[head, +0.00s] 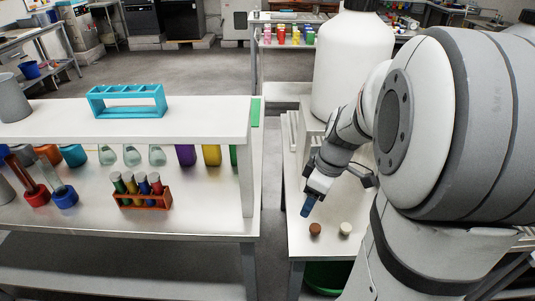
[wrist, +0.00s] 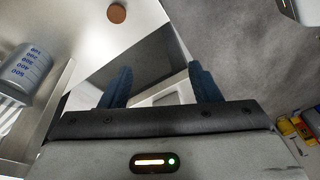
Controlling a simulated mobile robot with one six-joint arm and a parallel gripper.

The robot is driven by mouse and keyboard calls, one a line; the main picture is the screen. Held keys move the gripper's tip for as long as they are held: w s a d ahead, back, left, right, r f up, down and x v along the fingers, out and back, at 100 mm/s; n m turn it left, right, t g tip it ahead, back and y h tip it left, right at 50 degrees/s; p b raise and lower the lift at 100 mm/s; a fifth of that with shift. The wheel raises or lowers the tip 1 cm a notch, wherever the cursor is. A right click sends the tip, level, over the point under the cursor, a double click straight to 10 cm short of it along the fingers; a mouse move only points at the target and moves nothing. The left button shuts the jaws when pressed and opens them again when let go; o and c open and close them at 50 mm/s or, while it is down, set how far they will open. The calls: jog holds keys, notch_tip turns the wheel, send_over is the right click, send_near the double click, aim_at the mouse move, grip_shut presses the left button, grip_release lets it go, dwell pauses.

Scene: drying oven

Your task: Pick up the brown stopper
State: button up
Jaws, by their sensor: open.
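The brown stopper (head: 315,229) is a small round piece on the right-hand white table, near its front edge. It shows as a brown disc in the wrist view (wrist: 116,13), at the top edge and left of centre. My gripper (head: 308,207) has blue fingers and points down above the table, a little behind the stopper in the head view. In the wrist view the two fingers (wrist: 160,88) stand wide apart with nothing between them. The stopper lies outside the fingers, clear of them.
A cream stopper (head: 345,229) sits just right of the brown one. A large white bottle (head: 347,65) stands behind my gripper. A bench at left holds an orange rack (head: 142,200) of tubes and a cyan rack (head: 127,100). A gap separates the two tables.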

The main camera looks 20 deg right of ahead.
aim_at(315, 226)
jog(key=w+d+f+n+y+b, duration=0.2)
jog(key=w+d+f+n+b, duration=0.15)
jog(key=d+f+n, duration=0.4)
jog(key=shift+m, duration=0.65)
jog(key=x, duration=0.6)
jog(key=d+x, duration=0.1)
jog(key=x, duration=0.3)
jog(key=shift+d+f, duration=0.15)
jog(key=shift+f, duration=0.05)
jog(key=c, duration=1.1)
